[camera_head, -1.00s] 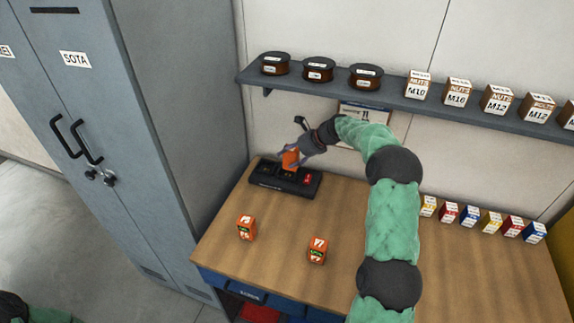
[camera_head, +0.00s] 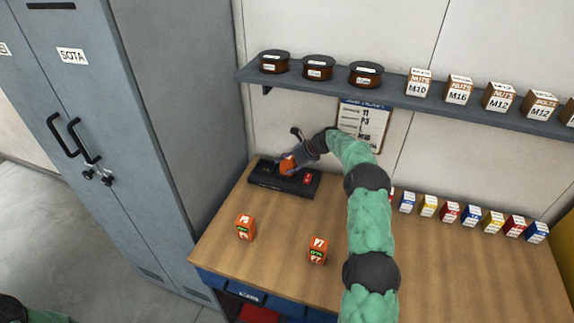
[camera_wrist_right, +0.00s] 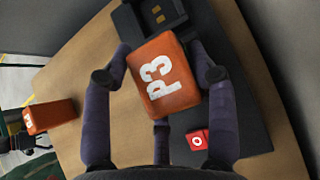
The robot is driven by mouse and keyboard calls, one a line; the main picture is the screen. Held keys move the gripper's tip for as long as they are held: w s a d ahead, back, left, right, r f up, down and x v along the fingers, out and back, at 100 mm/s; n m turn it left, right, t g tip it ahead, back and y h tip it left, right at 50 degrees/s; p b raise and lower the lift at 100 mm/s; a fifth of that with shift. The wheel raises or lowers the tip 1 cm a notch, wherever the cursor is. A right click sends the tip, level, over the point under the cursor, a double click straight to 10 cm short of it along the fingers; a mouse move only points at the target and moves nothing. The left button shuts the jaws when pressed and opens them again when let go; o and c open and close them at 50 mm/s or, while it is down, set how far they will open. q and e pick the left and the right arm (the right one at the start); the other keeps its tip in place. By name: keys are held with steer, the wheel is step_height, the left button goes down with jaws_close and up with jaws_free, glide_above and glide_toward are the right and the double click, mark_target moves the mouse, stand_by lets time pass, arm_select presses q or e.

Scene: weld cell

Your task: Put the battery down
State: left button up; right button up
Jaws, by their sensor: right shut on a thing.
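An orange battery marked P3 (camera_wrist_right: 165,75) sits between the fingers of my right gripper (camera_wrist_right: 160,72), which is shut on it. In the head view the battery (camera_head: 287,166) and the right gripper (camera_head: 296,159) are over the black charger (camera_head: 280,187) at the back left of the bench. I cannot tell whether the battery touches the charger. In the wrist view the charger (camera_wrist_right: 245,100) runs beneath and right of the battery, with an empty slot at the top and a red square marked O (camera_wrist_right: 197,141). My left gripper is not in view.
Two more orange batteries stand on the bench, one left (camera_head: 245,228) and one nearer the middle (camera_head: 318,250). A shelf (camera_head: 400,98) with spools and boxes runs above. Several small coloured boxes (camera_head: 470,215) line the right back. A grey cabinet (camera_head: 175,130) stands left.

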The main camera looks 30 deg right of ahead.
steer(key=shift+f, duration=0.2)
steer(key=o, duration=1.6)
steer(key=shift+r, duration=0.15)
steer(key=p+v, duration=0.1)
steer(key=v, duration=1.1)
